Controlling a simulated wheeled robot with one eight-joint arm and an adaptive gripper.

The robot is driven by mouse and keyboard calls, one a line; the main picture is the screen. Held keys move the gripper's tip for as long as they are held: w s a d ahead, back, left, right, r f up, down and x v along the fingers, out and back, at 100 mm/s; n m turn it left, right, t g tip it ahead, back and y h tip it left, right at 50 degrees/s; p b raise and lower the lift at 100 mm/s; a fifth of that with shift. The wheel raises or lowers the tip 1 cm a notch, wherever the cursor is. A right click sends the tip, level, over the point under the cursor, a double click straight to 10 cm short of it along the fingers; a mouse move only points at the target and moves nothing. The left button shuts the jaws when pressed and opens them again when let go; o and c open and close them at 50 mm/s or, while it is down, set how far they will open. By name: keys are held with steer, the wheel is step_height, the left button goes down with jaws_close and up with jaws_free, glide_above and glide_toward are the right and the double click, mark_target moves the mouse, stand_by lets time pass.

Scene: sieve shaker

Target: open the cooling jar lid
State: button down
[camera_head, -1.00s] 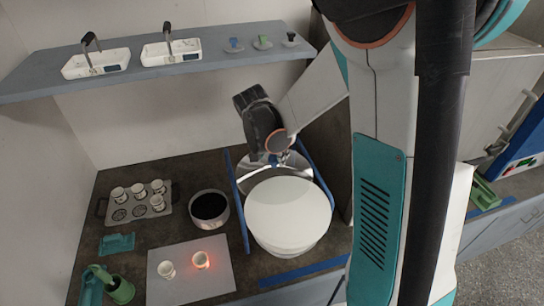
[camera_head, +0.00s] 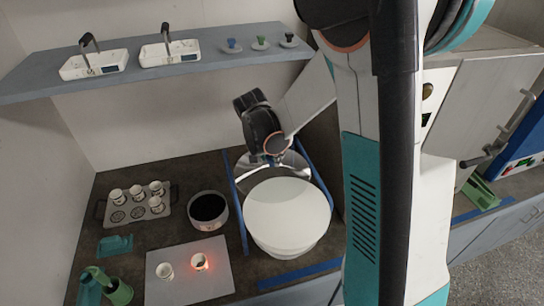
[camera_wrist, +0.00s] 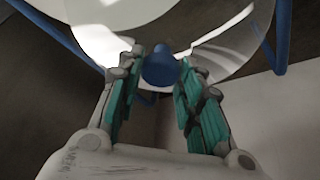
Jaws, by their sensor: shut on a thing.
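The cooling jar (camera_head: 286,238) is a wide clear vessel with a large white round inside top, standing on the dark counter. Its clear glass lid (camera_head: 252,166) stands steeply tilted at the jar's back edge, off the top opening. In the wrist view the lid (camera_wrist: 225,48) shows as a clear curved sheet with a blue knob (camera_wrist: 160,66). My gripper (camera_head: 276,158) is behind the jar with its teal-padded fingers (camera_wrist: 160,78) shut on the blue knob. Whether the lid's lower edge touches the jar is unclear.
Blue rails (camera_head: 237,205) flank the jar. To the left are a black-filled bowl (camera_head: 208,222), a grey plate (camera_head: 190,285) with two cups, and a cup rack (camera_head: 118,213). A shelf (camera_head: 215,58) with scales runs above. A grey cabinet (camera_head: 475,105) is at right.

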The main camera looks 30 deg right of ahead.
mark_target(261, 168)
steer(key=w, duration=0.4)
steer(key=shift+d, duration=0.4)
steer(key=c, duration=1.1)
jaws_free()
steer(key=v, duration=1.2)
steer(key=shift+s, duration=0.1)
steer(key=shift+a, duration=0.1)
steer(key=s+a+f+n+t+y+b, duration=0.1)
steer(key=s+a+n+b, duration=0.1)
steer(key=s, duration=0.5)
steer(key=s+a+f+n+t+y+b, duration=0.1)
steer(key=s+a+n+t+b, duration=0.1)
steer(key=s+n, duration=0.3)
steer(key=s+a+f+n+t+y+b, duration=0.1)
steer(key=s+a+n+b, duration=0.3)
steer(key=s, duration=0.7)
steer(key=shift+s+a+f+t+y, duration=0.3)
steer(key=shift+f+t, duration=0.1)
steer(key=shift+f, duration=0.1)
